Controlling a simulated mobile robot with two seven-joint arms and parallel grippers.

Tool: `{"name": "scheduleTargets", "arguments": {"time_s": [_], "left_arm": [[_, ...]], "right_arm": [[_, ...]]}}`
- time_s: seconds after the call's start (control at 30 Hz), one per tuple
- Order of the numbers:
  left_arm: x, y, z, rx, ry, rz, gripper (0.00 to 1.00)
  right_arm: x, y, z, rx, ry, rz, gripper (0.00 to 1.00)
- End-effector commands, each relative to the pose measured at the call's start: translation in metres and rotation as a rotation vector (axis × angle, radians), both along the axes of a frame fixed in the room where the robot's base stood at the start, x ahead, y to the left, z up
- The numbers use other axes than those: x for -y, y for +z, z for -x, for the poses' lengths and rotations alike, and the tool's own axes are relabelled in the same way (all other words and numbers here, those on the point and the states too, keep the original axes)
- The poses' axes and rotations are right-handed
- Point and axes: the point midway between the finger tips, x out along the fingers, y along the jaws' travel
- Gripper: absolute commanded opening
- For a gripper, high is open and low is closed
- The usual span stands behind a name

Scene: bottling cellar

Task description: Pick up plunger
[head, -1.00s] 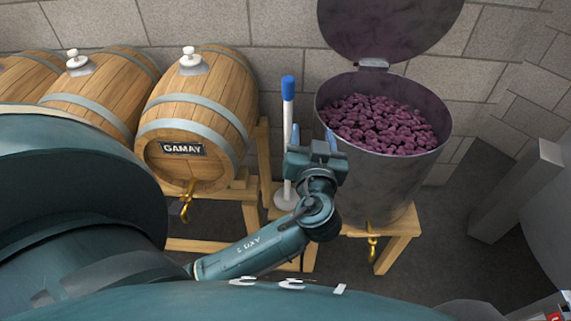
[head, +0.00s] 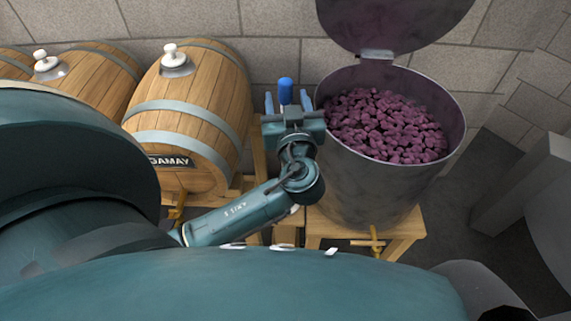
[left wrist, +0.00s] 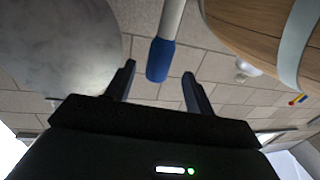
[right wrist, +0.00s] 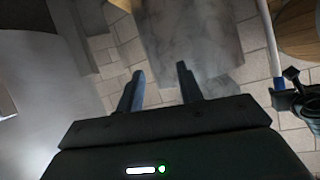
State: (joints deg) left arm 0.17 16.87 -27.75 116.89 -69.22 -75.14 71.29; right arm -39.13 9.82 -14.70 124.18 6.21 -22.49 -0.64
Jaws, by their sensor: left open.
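The plunger has a blue grip (head: 286,89) on a white pole and stands upright between a barrel and the steel vat. My left gripper (head: 287,101) is open at the plunger's upper end, with the blue grip showing between its fingers in the head view. In the left wrist view the grip (left wrist: 160,60) is between the open fingertips (left wrist: 158,72), with a gap on each side. The lower pole is hidden behind my arm in the head view. My right gripper (right wrist: 160,70) is open and empty; its view shows the pole (right wrist: 270,40) at the right.
The steel vat (head: 370,185), full of purple grapes (head: 388,125), stands close right of the plunger with its lid (head: 390,20) raised. A Gamay barrel (head: 195,100) is close on the left, on a wooden stand. A block wall (head: 275,50) is behind.

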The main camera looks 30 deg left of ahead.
Motion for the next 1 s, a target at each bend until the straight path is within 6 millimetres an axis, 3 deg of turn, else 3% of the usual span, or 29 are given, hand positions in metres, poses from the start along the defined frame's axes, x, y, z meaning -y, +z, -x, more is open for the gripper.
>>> {"name": "scheduleTargets", "arguments": {"time_s": [0.5,0.8,1.0], "left_arm": [[-0.036,0.000,-0.045,-0.001,0.001,-0.002,0.54],[-0.039,-0.002,-0.049,-0.002,0.000,0.001,0.54],[-0.039,-0.002,-0.049,-0.002,0.000,0.001,0.37]], "right_arm": [[0.001,0.009,0.001,-0.004,0.011,0.033,0.36],[0.001,0.004,0.002,-0.011,0.015,0.040,0.36],[0.001,0.005,0.002,-0.008,0.015,0.039,0.36]]}}
